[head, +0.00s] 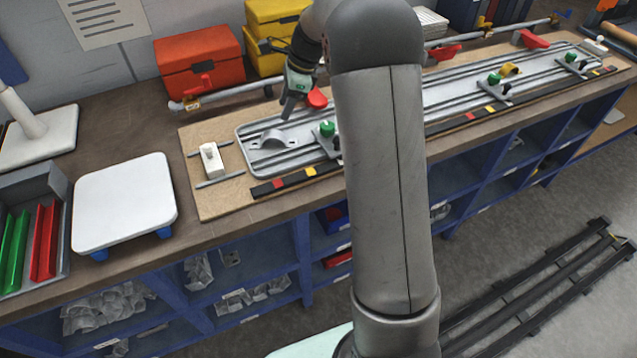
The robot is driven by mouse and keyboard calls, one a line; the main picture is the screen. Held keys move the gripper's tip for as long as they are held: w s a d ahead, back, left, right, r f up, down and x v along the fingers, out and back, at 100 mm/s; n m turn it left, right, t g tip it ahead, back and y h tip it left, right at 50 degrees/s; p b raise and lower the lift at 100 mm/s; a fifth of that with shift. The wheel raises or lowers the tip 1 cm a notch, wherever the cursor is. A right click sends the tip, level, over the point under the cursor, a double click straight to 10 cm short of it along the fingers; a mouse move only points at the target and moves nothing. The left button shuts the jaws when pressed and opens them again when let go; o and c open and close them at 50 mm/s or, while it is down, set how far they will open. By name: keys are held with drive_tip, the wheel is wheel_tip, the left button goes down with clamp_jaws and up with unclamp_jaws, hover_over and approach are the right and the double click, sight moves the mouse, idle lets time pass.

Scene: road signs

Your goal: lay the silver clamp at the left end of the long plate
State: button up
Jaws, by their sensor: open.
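The long plate (455,98) is a grooved silver plate with rounded ends, lying along the bench and partly hidden behind my arm. A silver clamp (272,138), a small arched bracket with flat feet, lies at the plate's left end. It looks flat on the plate. My gripper (286,114) is open just above and a little right of the clamp, pointing down. It appears apart from the clamp, with no object seen in it. Its fingers are small in this view.
A green-knobbed fixture (326,130) stands right of the clamp. A white toggle block (211,161) sits on the board to the left. Behind are a rod with red handles (230,92), a red box (199,66) and yellow bins (270,50). A white scale (125,198) stands far left.

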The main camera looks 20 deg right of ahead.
drive_tip(key=s+a+r+n+h, duration=0.15)
drive_tip(key=s+n, duration=0.25)
drive_tip(key=s, duration=0.4)
drive_tip(key=s+a+r+n, duration=0.1)
drive_tip(key=s+r+n, duration=0.2)
drive_tip(key=s+n, duration=0.35)
drive_tip(key=s+f+n+h, duration=0.1)
drive_tip(key=s+n, duration=0.4)
drive_tip(key=s, duration=0.6)
drive_tip(key=s+f+n+h, duration=0.1)
drive_tip(key=s+f+n, duration=0.2)
drive_tip(key=s, duration=0.7)
drive_tip(key=shift+s+f+n+g, duration=0.3)
drive_tip(key=shift+s+f+n, duration=0.1)
drive_tip(key=shift+n, duration=0.65)
